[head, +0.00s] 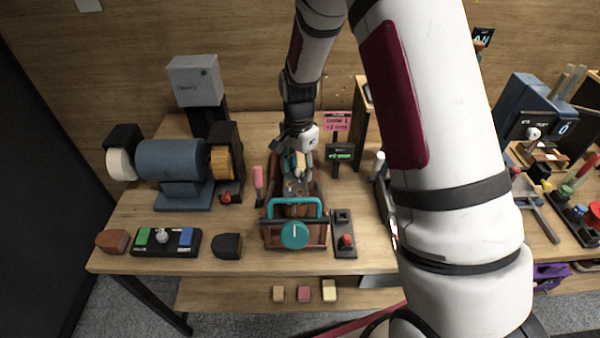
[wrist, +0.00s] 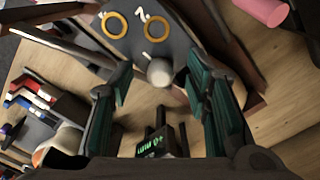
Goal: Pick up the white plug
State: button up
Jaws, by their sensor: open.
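The white plug (wrist: 160,72) shows in the wrist view as a small pale rounded knob at the near edge of a grey plate (wrist: 182,38). The plate has two orange rings and white marks. My gripper (wrist: 157,86) is open, with one teal-lined finger on each side of the plug as seen from the wrist. I cannot tell whether either finger touches it. In the head view my gripper (head: 296,165) points down over the brown fixture (head: 266,235) at the middle of the bench. I cannot make out the plug there.
A teal handle (head: 292,202) and round teal dial (head: 295,235) stand at the fixture's front. A pink-handled tool (head: 258,180) is close on its left and a red-knobbed box (head: 345,240) on its right. A blue grinder (head: 172,160) stands further left.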

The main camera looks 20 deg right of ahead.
jog(key=shift+c, duration=0.3)
jog(key=c, duration=0.9)
